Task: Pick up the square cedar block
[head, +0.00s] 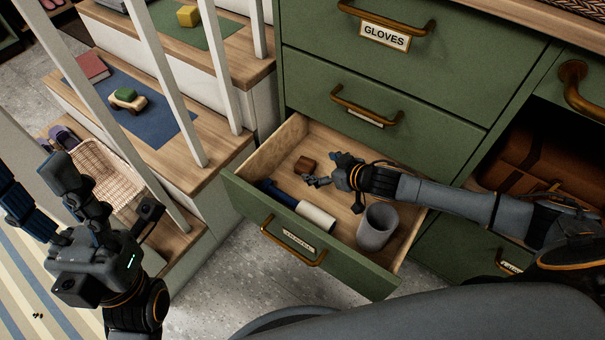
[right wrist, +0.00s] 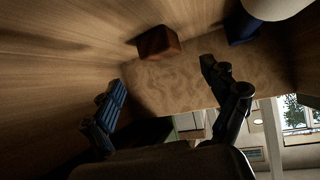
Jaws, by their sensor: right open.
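The square cedar block (head: 305,165) is a small reddish-brown cube inside the open drawer (head: 330,262), near its back left. It also shows in the right wrist view (right wrist: 158,43), top centre, ahead of the fingers. My right gripper (head: 321,170) reaches into the drawer from the right, just beside the block. In the right wrist view its fingers (right wrist: 164,90) are spread with nothing between them, and the block lies beyond the tips, apart from them. My left gripper (head: 40,186) is at the left, outside the drawer, with its fingers spread and empty.
The drawer also holds a blue-and-white cylinder (head: 297,206) and a grey cup (head: 377,227) in front of my right gripper. The green cabinet (head: 390,118) rises behind. White railing bars (head: 172,90) and wooden steps (head: 185,168) stand to the left.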

